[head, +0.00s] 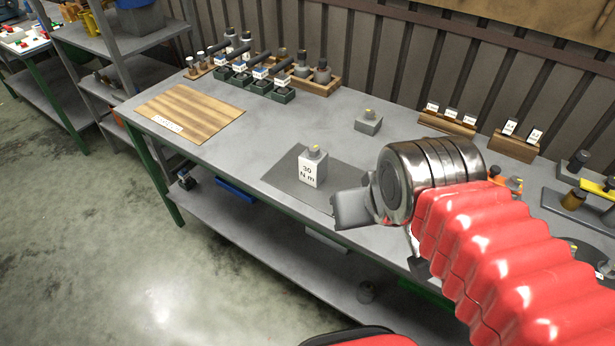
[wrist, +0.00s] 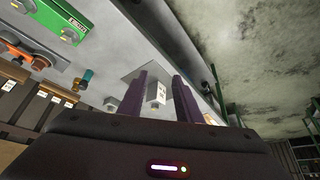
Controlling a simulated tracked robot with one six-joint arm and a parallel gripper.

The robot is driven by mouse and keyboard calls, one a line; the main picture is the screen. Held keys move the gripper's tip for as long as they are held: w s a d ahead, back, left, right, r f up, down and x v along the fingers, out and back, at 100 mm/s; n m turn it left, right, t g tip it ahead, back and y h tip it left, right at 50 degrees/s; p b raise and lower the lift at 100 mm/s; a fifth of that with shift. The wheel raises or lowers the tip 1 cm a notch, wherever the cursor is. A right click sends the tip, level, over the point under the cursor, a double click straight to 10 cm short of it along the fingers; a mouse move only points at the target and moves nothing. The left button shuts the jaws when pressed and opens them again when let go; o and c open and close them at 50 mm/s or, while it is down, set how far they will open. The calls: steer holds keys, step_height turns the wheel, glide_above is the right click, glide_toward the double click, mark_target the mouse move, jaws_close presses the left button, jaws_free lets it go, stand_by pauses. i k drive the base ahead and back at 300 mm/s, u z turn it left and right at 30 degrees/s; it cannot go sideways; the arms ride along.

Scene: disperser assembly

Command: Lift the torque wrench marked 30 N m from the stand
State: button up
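In the head view, several torque wrenches with dark handles (head: 255,62) lie in a row on green stands (head: 270,90) at the back left of the bench. Their small labels are too small to read. A white block marked 30 N m (head: 312,172), with a grey fitting on top, stands on a dark mat (head: 280,178) near the bench's front edge. My gripper (head: 350,208) is just right of this block, far from the wrenches. In the wrist view, my gripper (wrist: 161,82) has its two fingers apart with nothing held; the white block (wrist: 162,92) shows beyond, between them.
A striped wooden board (head: 190,112) lies at the bench's left end. A small grey block (head: 368,121) stands mid-bench. Wooden card holders (head: 447,122) stand at the back right. Bare bench top lies between the board and the mat.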

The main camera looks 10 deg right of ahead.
mark_target(240, 65)
steer(key=k, duration=1.3)
steer(key=u, duration=0.55)
steer(key=i, duration=2.15)
steer(key=z, duration=0.5)
